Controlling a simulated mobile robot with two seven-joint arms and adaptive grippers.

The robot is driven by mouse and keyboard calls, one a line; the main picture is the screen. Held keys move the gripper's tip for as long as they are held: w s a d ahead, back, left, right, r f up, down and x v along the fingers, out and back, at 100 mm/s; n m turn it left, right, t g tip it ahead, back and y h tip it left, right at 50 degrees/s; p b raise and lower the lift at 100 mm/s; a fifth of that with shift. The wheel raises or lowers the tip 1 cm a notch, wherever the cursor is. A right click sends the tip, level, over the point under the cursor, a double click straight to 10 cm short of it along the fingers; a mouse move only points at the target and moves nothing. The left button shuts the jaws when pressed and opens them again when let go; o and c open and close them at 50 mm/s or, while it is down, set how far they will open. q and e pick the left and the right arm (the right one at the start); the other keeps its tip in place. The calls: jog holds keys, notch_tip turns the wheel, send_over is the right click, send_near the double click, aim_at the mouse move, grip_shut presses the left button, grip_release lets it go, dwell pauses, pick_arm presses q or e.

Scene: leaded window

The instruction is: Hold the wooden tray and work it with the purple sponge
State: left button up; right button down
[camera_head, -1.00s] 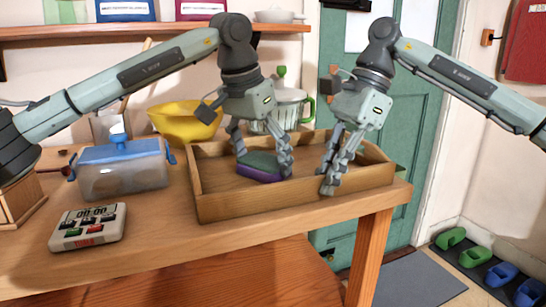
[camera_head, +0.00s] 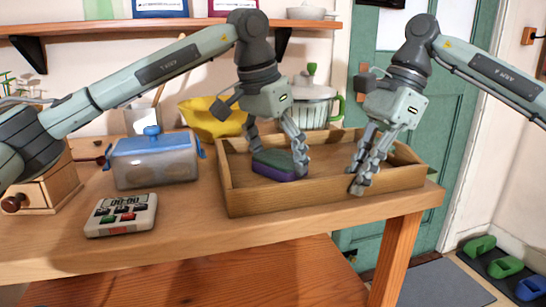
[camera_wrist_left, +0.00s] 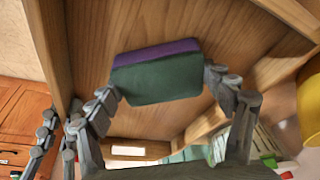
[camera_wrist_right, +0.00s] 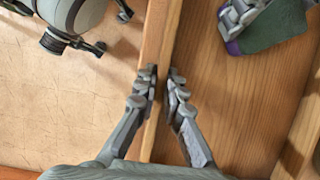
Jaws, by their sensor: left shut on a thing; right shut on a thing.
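The wooden tray (camera_head: 300,198) is an open, low-walled box on the table near its right end. The purple sponge (camera_head: 283,173) has a dark green upper layer and lies inside the tray toward its left part. My left gripper (camera_head: 277,158) reaches down into the tray and is shut on the sponge; the left wrist view shows the sponge (camera_wrist_left: 158,80) between its fingers. My right gripper (camera_head: 361,186) is shut on the tray's front wall, one finger on each side; the right wrist view shows this wall (camera_wrist_right: 158,40). The sponge's underside is hidden.
Left of the tray stand a blue-lidded container (camera_head: 153,160), a timer (camera_head: 121,215) and a small wooden drawer box (camera_head: 45,192). A yellow bowl (camera_head: 207,118) and a ribbed pot (camera_head: 315,105) stand behind the tray. The table edge is close in front.

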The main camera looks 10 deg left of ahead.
aim_at(326, 167)
pick_arm(q)
jog(key=shift+w+d, duration=0.7)
jog(key=shift+d, duration=0.7)
jog(key=shift+w+d, duration=0.7)
jog(key=shift+d, duration=0.7)
jog(key=shift+w+d, duration=0.7)
jog(key=shift+d, duration=0.7)
pick_arm(e)
jog(key=shift+a+r, duration=0.1)
pick_arm(q)
jog(key=shift+r, duration=3.05)
notch_tip(326, 167, up, 3)
jog(key=shift+a, duration=0.1)
pick_arm(e)
jog(key=c, duration=1.6)
grip_release()
